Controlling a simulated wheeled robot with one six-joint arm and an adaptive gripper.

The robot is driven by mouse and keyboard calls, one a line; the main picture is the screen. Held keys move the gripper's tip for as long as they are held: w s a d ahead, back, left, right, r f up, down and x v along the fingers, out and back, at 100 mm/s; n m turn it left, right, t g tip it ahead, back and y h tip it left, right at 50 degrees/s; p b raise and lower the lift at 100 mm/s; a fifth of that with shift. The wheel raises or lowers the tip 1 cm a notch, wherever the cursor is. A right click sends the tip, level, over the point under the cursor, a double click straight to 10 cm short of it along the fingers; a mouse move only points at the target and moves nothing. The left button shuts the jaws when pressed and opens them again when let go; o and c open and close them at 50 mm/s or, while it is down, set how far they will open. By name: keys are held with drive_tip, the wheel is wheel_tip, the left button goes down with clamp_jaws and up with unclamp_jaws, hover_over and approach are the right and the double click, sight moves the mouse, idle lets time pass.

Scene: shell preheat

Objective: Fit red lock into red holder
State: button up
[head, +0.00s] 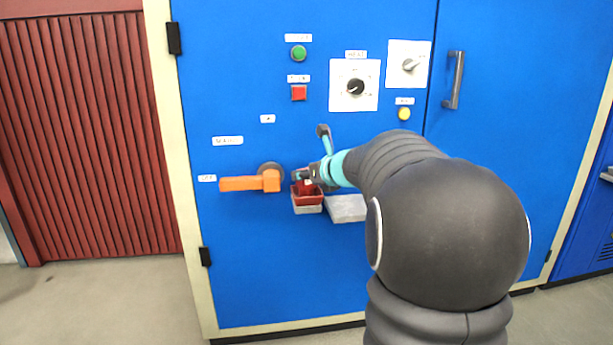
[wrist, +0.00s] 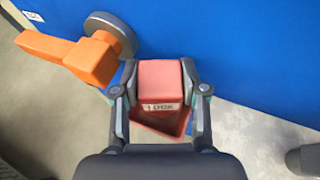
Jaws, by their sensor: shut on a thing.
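The red lock (wrist: 160,85) is a small block with a lettered label on its side. My gripper (wrist: 159,97) is shut on it, with one finger on each side. The red holder (wrist: 176,124) is a small open tray on the blue cabinet front; in the wrist view the lock and gripper cover most of it. In the head view the holder (head: 308,199) shows below my gripper (head: 303,178), and the lock (head: 306,187) is at its opening. I cannot tell whether the lock touches the holder's floor.
An orange switch handle (head: 250,182) sticks out just left of the holder. A grey tray (head: 346,208) is just to its right. The blue cabinet (head: 270,270) carries a green button (head: 299,53), a red button (head: 299,92) and dials above. The cabinet front below is clear.

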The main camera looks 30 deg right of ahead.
drive_tip(key=shift+f, duration=0.1)
drive_tip(key=shift+f, duration=0.25)
drive_tip(key=o, duration=1.2)
drive_tip(key=shift+r, duration=0.55)
drive_tip(key=p+v, duration=0.1)
drive_tip(key=v, duration=1.1)
drive_tip(key=shift+f+p, duration=0.2)
drive_tip(key=shift+p, duration=0.1)
